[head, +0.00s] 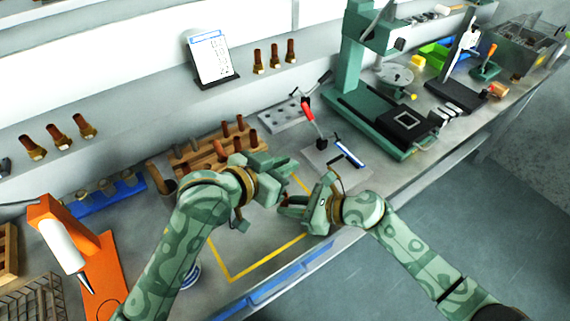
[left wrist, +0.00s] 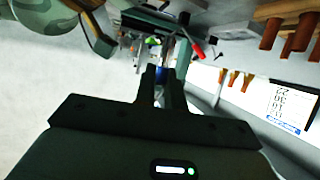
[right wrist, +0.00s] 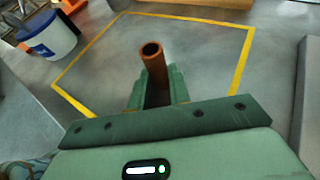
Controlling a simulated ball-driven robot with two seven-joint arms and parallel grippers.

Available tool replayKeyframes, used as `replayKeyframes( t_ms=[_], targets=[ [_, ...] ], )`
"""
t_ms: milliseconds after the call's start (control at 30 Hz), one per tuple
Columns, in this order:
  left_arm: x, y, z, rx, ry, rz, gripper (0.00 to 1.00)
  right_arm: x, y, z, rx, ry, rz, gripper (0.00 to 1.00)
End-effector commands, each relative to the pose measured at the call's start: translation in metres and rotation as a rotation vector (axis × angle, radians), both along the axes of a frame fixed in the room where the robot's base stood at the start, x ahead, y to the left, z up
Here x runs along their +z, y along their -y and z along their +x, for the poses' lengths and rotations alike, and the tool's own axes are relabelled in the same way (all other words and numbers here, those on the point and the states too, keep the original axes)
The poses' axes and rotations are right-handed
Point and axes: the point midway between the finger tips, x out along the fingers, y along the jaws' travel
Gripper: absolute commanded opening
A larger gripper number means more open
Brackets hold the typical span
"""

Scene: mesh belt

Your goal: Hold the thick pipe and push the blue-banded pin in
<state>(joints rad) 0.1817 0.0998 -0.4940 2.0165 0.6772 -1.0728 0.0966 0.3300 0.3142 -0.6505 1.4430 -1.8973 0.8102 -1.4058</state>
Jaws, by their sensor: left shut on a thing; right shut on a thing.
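The thick pipe (right wrist: 154,62) is copper-brown and hollow. In the right wrist view it stands between the fingers of my right gripper (right wrist: 157,92), its open end toward the camera. My right gripper (head: 285,205) is shut on it; in the head view the pipe is mostly hidden. My left gripper (left wrist: 165,84) is shut on a slim thing with a blue part, which looks like the blue-banded pin (left wrist: 160,73); its ends are hard to make out. In the head view my left gripper (head: 290,166) is just above and behind the right one, apart from it.
A yellow-taped rectangle (head: 232,279) marks the grey bench below. A wooden rack (head: 205,156) with several brown pipes stands behind my left arm. A red-handled clamp (head: 308,110) and a green press (head: 347,95) stand to the right. An orange stand (head: 103,265) is at the left.

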Motion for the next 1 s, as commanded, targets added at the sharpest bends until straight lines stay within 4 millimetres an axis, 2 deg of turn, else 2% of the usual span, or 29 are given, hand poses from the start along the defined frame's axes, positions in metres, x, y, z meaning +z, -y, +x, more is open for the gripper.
replayKeyframes(
  t_ms=[100,467,867,900,933,967,1000],
  targets=[
    [-0.026,0.0,-0.001,0.001,-0.005,0.002,0.0,0.0,0.0,0.0,0.0,0.0,0.0,0.0],
    [-0.075,0.0,0.0,0.001,-0.003,0.002,0.0,0.0,0.0,0.0,0.0,0.0,0.0,0.0],
    [-0.081,0.0,0.0,0.001,0.0,0.002,0.0,0.0,0.0,0.0,0.0,0.0,0.0,0.0],
    [-0.081,0.0,0.0,0.001,0.0,0.002,0.2,0.0,0.0,0.0,0.0,0.0,0.0,0.0],
    [-0.081,0.0,0.0,0.001,0.001,0.001,0.28,0.0,0.0,0.0,0.0,0.0,0.0,0.0],
    [-0.081,0.0,0.0,0.001,0.001,0.001,0.33,0.0,0.0,0.0,0.0,0.0,0.0,0.0],
    [-0.081,0.0,0.0,0.001,0.001,0.001,0.33,0.0,0.0,0.0,0.0,0.0,0.0,0.0]
  ],
)
